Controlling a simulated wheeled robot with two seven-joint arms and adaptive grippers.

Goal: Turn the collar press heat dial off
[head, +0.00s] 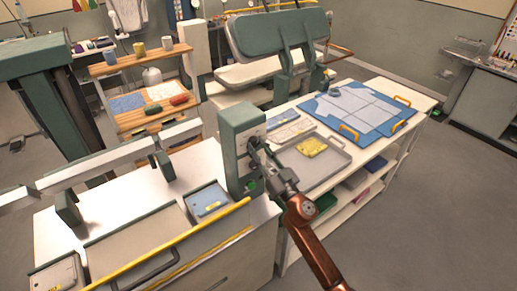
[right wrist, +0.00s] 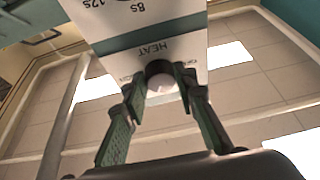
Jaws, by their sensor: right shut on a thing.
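The collar press heat dial (right wrist: 162,84) is a pale round knob on a white panel (right wrist: 185,48), below the word HEAT, which appears upside down in the right wrist view. My right gripper (right wrist: 158,86) has its two fingers on either side of the dial and is shut on it. In the head view my right gripper (head: 259,152) is against the face of the green control box (head: 235,130), and it hides the dial there. The dial's pointer setting cannot be read. My left gripper is not in view.
The white press table (head: 120,185) with a yellow rail (head: 170,245) lies to the left. On the right a white bench holds a grey tray (head: 325,170) with a yellow cloth (head: 311,147) and a blue mat (head: 360,112). Open floor lies at the far right.

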